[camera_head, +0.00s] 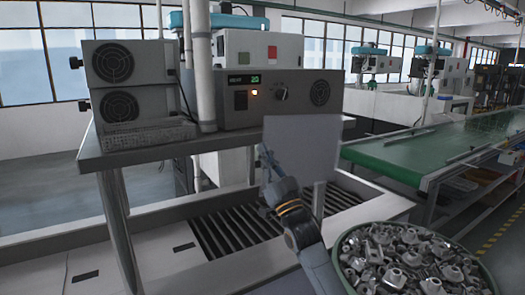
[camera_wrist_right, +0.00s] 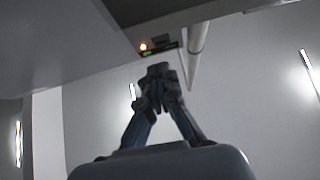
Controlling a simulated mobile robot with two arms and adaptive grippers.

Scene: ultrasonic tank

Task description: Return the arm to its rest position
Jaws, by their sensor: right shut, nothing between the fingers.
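My right gripper (camera_head: 263,150) rises from the bottom centre of the head view, in front of a flat light-grey panel (camera_head: 315,145). In the right wrist view my right gripper (camera_wrist_right: 158,70) points up with its fingers together and nothing between them. The grey control box (camera_head: 280,98) of the tank stands on a shelf behind, with an orange light (camera_head: 254,93) lit beside a green display. The light also glows in the wrist view (camera_wrist_right: 143,47), just beyond the fingertips and apart from them. My left gripper is not in view.
A round green-rimmed bin of metal parts (camera_head: 405,255) sits close to my right arm. A slatted tank opening (camera_head: 225,232) lies below the shelf (camera_head: 150,151). A green conveyor (camera_head: 440,145) runs at right. A vertical pipe (camera_head: 203,65) stands before the control box.

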